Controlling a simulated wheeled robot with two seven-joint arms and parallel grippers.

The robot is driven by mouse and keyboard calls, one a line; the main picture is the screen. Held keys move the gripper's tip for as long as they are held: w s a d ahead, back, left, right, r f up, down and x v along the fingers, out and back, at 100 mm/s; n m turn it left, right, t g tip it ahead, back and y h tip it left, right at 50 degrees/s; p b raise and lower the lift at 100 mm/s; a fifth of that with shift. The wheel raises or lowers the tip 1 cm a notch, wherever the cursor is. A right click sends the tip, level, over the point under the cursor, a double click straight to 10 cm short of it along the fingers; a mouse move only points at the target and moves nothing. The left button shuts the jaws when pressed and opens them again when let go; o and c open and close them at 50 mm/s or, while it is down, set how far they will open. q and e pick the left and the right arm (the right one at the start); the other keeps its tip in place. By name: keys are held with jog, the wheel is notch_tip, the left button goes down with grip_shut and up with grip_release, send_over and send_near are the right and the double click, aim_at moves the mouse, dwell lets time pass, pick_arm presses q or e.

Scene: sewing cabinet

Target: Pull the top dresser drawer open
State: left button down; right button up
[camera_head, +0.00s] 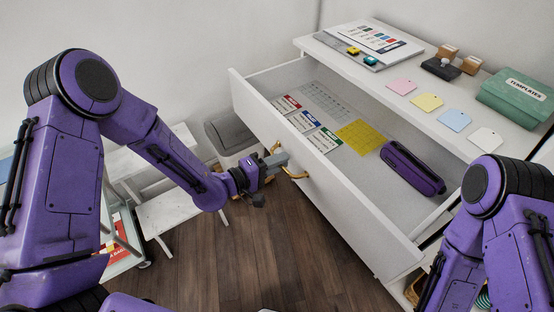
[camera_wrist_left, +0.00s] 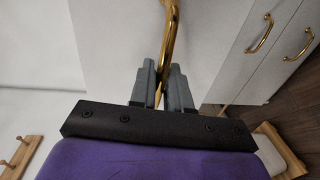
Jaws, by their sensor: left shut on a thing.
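The white dresser's top drawer (camera_head: 330,196) stands pulled out in the head view, with its inside in plain sight. A curved gold handle (camera_head: 290,174) is on its front; it also shows in the left wrist view (camera_wrist_left: 171,25). My left gripper (camera_head: 276,161) is at this handle, and in the left wrist view its grey fingers (camera_wrist_left: 163,85) are shut around the gold bar. My right arm shows at the lower right of the head view, but its gripper is out of frame.
The drawer holds labelled cards (camera_head: 305,122), a yellow sheet (camera_head: 359,136) and a purple case (camera_head: 411,168). Colored tags (camera_head: 427,102), stamps (camera_head: 447,52) and a green box (camera_head: 516,97) lie on the dresser top. A grey-lidded bin (camera_head: 230,135) stands behind my left arm. Wooden floor (camera_head: 262,255) is clear before the drawer.

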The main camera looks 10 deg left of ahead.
pick_arm(q)
jog(key=c, duration=1.3)
grip_release()
jog(key=v, duration=1)
jog(key=shift+s+a+b, duration=0.2)
jog(key=shift+b, duration=0.1)
